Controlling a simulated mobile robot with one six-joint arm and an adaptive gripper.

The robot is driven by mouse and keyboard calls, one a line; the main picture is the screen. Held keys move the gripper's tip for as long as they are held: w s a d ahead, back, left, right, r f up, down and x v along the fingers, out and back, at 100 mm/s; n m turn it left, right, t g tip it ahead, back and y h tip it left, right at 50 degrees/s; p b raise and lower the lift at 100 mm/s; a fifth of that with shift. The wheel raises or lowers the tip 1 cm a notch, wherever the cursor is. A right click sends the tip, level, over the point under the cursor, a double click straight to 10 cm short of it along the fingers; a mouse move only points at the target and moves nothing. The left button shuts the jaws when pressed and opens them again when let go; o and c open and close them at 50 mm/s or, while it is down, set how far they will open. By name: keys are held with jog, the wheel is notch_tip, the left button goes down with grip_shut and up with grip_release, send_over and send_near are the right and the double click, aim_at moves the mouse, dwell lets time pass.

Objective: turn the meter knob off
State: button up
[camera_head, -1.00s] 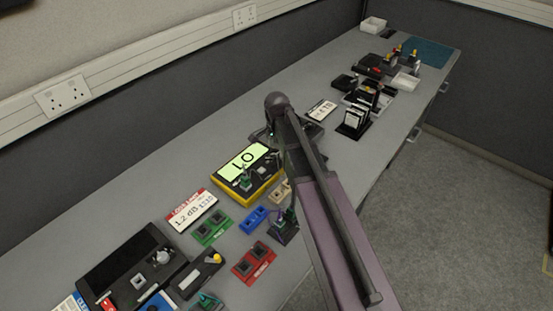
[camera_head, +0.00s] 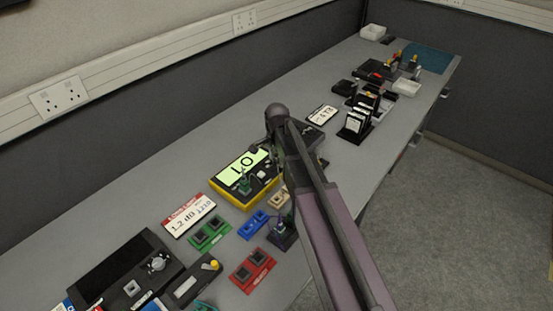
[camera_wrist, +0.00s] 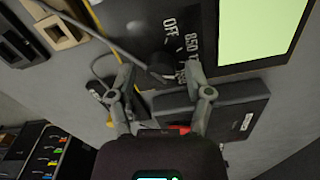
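The meter (camera_head: 238,198) is a yellow-edged black box on the bench, with a lit green display reading "LO". It also shows at the top of the wrist view (camera_wrist: 130,20), with "OFF" and "850" printed on its face. The dark knob (camera_wrist: 160,65) is beside these labels; its exact pointing is hard to tell. My gripper (camera_wrist: 160,73) is open, with one finger on each side of the knob in the picture. Whether either finger touches it I cannot tell. In the head view my arm hides part of the meter's right side and most of the gripper.
A grey cable (camera_wrist: 85,28) runs across the meter towards the knob. A black box (camera_wrist: 225,105) lies beyond the fingers. Green (camera_head: 210,232), blue (camera_head: 252,224) and red (camera_head: 253,270) holders stand near the meter. A card rack (camera_head: 357,122) is farther back.

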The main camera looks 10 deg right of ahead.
grip_shut()
jog(key=shift+n, duration=0.3)
jog(key=n, duration=0.7)
jog(key=shift+n, duration=0.4)
jog(key=n, duration=0.3)
jog(key=shift+n, duration=2.2)
